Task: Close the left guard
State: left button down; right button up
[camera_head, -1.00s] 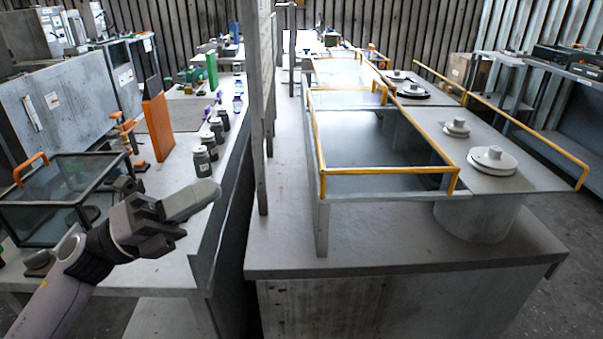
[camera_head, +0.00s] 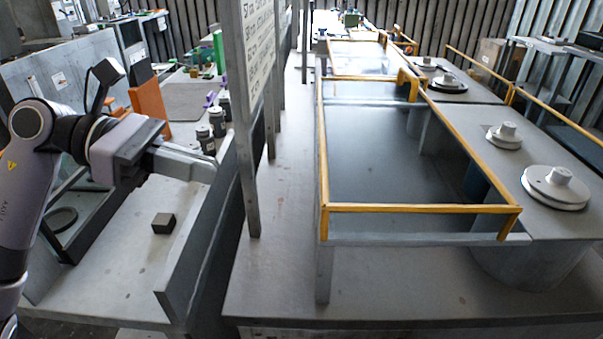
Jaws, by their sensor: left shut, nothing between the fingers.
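A yellow-framed guard (camera_head: 420,209) with a bluish clear panel runs along the grey bench in the middle. Its near yellow bar crosses from left to right, with short posts at both near corners. I cannot tell from this view how far it is open. A second yellow rail (camera_head: 560,125) runs along the far right, beyond the round knobs. My left gripper (camera_head: 205,168) is shut and empty above the left bench, well left of the guard and not touching it. A post and sign board stand between them. My right gripper is not in view.
The sign board (camera_head: 258,45) on a grey post blocks the way between the benches. Grey round knobs (camera_head: 555,187) sit on the right plate. Jars (camera_head: 205,138), an orange block (camera_head: 150,103) and a small dark cube (camera_head: 164,223) stand on the left bench. The strip left of the guard is clear.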

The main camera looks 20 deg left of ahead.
pick_arm(q)
jog(key=p, duration=0.3)
send_near(323, 194)
jog(key=x, duration=0.5)
jog(key=shift+d+f, duration=0.15)
jog(key=shift+d, duration=0.6)
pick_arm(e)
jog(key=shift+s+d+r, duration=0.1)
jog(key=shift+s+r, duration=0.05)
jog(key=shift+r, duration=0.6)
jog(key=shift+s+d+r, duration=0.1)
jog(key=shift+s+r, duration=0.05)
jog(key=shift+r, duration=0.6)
pick_arm(q)
jog(key=shift+d, duration=0.1)
